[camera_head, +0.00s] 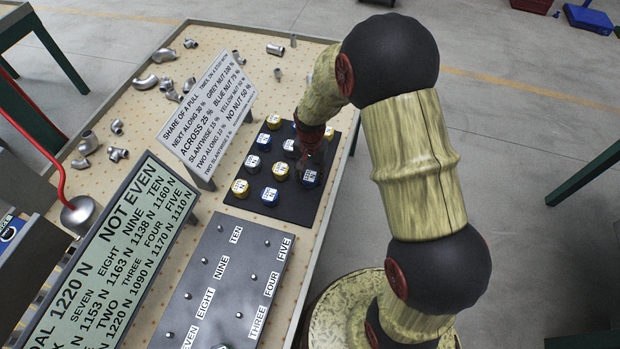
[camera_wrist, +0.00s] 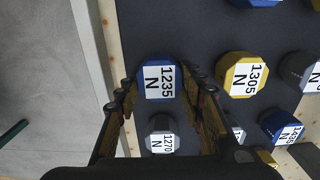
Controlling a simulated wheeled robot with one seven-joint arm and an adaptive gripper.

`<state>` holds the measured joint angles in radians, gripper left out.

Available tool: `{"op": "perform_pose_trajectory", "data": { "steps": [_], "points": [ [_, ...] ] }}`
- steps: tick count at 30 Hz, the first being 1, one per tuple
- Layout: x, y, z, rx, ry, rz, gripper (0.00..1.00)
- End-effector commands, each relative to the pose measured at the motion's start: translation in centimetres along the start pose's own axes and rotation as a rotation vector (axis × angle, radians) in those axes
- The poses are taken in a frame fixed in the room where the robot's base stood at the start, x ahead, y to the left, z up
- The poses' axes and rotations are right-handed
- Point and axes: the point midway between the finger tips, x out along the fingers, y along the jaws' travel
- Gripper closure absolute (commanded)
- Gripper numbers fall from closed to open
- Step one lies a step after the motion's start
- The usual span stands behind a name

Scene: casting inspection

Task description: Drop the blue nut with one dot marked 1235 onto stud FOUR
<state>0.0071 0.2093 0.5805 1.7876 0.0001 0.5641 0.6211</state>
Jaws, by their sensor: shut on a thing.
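The blue nut marked 1235 N (camera_wrist: 158,80) sits between my fingertips in the wrist view, at the edge of the dark nut tray. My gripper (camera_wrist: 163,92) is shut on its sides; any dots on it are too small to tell.
The dark tray (camera_head: 290,207) holds several blue, yellow and grey nuts. In the wrist view a grey 1270 nut (camera_wrist: 162,140) and a yellow 1305 nut (camera_wrist: 242,75) are close by. A white text board (camera_head: 207,120) and a green board (camera_head: 115,250) stand left. Pipe fittings lie behind.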

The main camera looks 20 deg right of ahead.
Motion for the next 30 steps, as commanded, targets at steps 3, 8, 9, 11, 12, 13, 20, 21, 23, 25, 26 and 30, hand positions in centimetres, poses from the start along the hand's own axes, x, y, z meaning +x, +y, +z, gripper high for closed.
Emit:
{"op": "perform_pose_trajectory", "data": {
  "steps": [3, 8, 9, 11, 12, 13, 20, 21, 23, 25, 26, 30],
  "points": [
    [0.0, 0.0, 0.0, 0.000, 0.000, 0.000, 0.84],
    [0.0, 0.0, 0.0, 0.000, 0.000, 0.000, 0.90],
    [0.0, 0.0, 0.0, 0.000, 0.000, 0.000, 0.90],
    [0.0, 0.0, 0.0, 0.000, 0.000, 0.000, 0.90],
    [0.0, 0.0, 0.0, 0.000, 0.000, 0.000, 0.90],
    [-0.1, 0.0, 0.0, 0.000, 0.000, 0.000, 0.90],
    [-1.4, 0.0, -0.1, 0.000, 0.001, -0.001, 0.90],
    [-1.9, 0.0, -0.1, 0.000, 0.002, -0.001, 0.90],
    [-2.8, -0.1, -0.1, 0.000, 0.003, -0.002, 0.90],
    [-4.0, 0.1, 0.3, 0.000, 0.002, -0.001, 0.90],
    [-4.5, 0.4, 0.8, -0.001, 0.002, -0.001, 0.90],
    [-7.8, 1.5, 3.1, -0.001, 0.004, -0.003, 0.90]
  ]
}}
